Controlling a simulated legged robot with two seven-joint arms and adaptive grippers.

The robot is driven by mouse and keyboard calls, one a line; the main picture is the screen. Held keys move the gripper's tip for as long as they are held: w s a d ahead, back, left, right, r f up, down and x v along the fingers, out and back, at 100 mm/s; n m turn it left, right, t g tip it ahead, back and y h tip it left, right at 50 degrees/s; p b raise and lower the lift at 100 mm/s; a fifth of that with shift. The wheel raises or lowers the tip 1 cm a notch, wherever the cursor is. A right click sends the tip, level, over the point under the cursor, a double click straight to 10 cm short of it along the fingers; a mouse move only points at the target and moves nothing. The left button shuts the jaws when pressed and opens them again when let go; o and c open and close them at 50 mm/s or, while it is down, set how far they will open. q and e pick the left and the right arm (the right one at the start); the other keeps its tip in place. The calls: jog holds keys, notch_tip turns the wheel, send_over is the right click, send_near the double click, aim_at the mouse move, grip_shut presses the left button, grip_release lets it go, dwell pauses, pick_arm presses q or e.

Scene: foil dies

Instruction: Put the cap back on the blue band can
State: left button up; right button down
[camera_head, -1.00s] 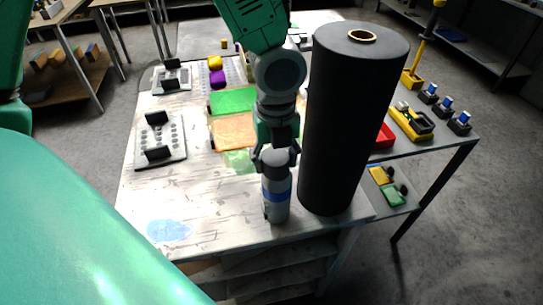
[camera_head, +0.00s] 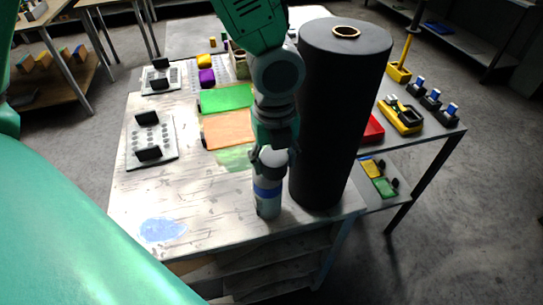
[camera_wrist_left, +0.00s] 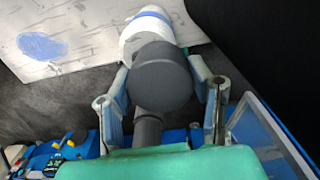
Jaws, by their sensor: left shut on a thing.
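The blue band can (camera_head: 267,207), pale with a blue band, stands upright near the front edge of the table. It also shows in the left wrist view (camera_wrist_left: 146,32), just beyond the cap. My left gripper (camera_head: 272,158) is directly above the can, pointing down. In the left wrist view my left gripper (camera_wrist_left: 163,98) is shut on the dark grey round cap (camera_wrist_left: 160,78), which overlaps the can's top end. The gripper hides the cap in the head view. I cannot tell whether the cap touches or sits on the can. My right gripper is not in view.
A tall black cylinder (camera_head: 335,120) with a brass ring on top stands close to the right of the can. Green (camera_head: 226,97) and orange (camera_head: 229,130) sheets lie behind. A perforated plate (camera_head: 152,142) is at the left. The table (camera_head: 130,205) is clear at front left.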

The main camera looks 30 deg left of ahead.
pick_arm(q)
jog(key=shift+d, duration=0.1)
jog(key=shift+a+f, duration=0.15)
jog(key=shift+a, duration=0.55)
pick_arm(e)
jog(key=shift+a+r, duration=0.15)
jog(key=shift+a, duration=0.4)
pick_arm(q)
jog(key=shift+d, duration=0.1)
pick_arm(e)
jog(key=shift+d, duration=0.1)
pick_arm(q)
jog(key=shift+d+p, duration=0.2)
jog(key=shift+p, duration=0.15)
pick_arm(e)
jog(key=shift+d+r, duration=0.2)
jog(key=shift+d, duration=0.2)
pick_arm(q)
jog(key=shift+a, duration=0.4)
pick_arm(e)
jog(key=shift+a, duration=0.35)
pick_arm(q)
jog(key=o, duration=0.9)
jog(key=shift+c, duration=0.2)
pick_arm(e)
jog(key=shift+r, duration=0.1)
pick_arm(q)
jog(key=shift+d, duration=0.1)
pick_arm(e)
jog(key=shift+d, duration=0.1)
